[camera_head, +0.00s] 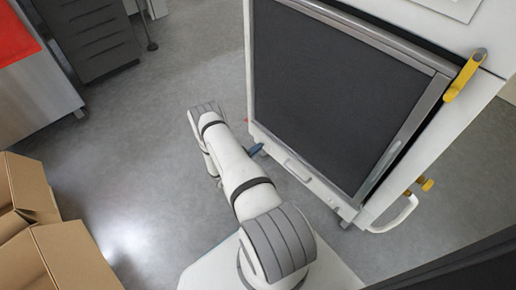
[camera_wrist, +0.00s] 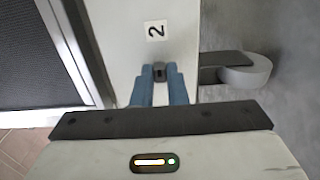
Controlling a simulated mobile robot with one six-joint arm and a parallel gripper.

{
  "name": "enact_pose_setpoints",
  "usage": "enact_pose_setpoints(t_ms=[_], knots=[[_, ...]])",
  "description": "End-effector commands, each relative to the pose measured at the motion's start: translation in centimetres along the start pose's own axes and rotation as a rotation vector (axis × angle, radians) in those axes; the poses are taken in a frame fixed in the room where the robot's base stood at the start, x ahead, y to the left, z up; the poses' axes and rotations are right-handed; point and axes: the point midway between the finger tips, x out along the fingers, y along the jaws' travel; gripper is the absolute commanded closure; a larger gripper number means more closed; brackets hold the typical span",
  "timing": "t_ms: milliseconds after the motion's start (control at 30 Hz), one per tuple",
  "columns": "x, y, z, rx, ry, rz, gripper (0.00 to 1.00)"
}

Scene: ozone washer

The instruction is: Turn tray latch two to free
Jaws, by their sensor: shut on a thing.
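In the wrist view the small dark tray latch two (camera_wrist: 159,75) sits on a pale panel (camera_wrist: 117,40), just below a white label with a "2" (camera_wrist: 155,30). My gripper (camera_wrist: 159,69) has blue fingers, one on each side of the latch, and is shut on it. The fingers cover the latch's sides, so its exact angle is hard to tell. In the head view my gripper (camera_head: 256,148) shows only as a bit of blue at the washer's lower left edge. The latch is hidden there.
The washer's dark door panel (camera_head: 335,90) has a yellow lever (camera_head: 465,75) and a white handle (camera_head: 397,216) at its right. Cardboard boxes (camera_head: 70,258) stand at lower left. A grey cabinet (camera_head: 92,35) is at upper left. Grey floor between is clear.

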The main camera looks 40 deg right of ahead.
Motion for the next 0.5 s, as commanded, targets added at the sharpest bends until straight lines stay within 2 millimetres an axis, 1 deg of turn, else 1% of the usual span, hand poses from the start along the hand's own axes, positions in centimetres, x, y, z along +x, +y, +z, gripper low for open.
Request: enact_pose_setpoints(t_ms=[333,367,500], knots=[[-0.03,0.0,-0.21,0.006,0.004,-0.001,1.0],[-0.03,-0.01,-0.21,0.006,0.004,-0.001,0.86],[-0.02,-0.01,-0.15,0.005,0.003,-0.001,0.74]])
